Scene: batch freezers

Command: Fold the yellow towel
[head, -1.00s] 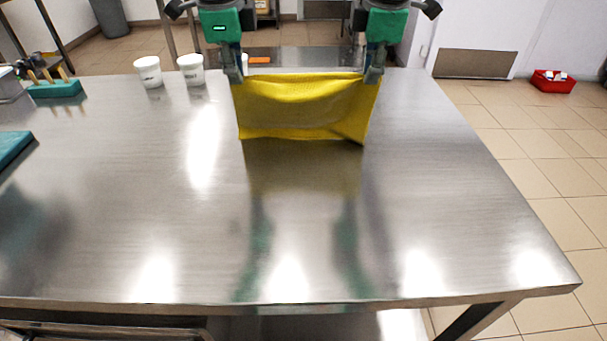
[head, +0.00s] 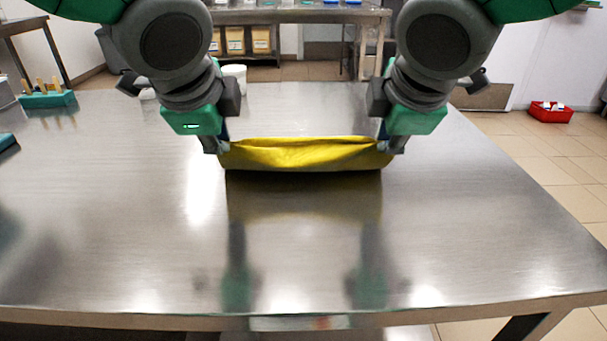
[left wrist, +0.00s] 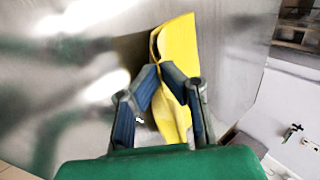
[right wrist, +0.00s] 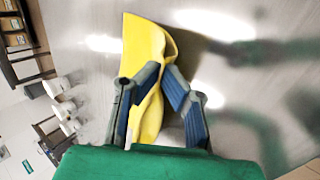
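The yellow towel (head: 305,153) is stretched between my two grippers as a narrow, doubled-over band. Its lower edge is at or just above the steel table; I cannot tell if it touches. My left gripper (head: 222,147) is shut on the towel's left end. In the left wrist view the towel (left wrist: 178,50) passes between the converging fingertips (left wrist: 160,70). My right gripper (head: 386,147) is shut on the right end. The right wrist view shows the towel (right wrist: 143,45) pinched between the fingertips (right wrist: 162,68). The grippers hide the towel's ends in the head view.
The steel table (head: 300,240) is clear in front of the towel and to its right. A white cup (head: 235,76) stands behind my left gripper, with another partly hidden. A green holder with brushes (head: 48,98) is at the far left. A red bin (head: 551,111) sits on the floor.

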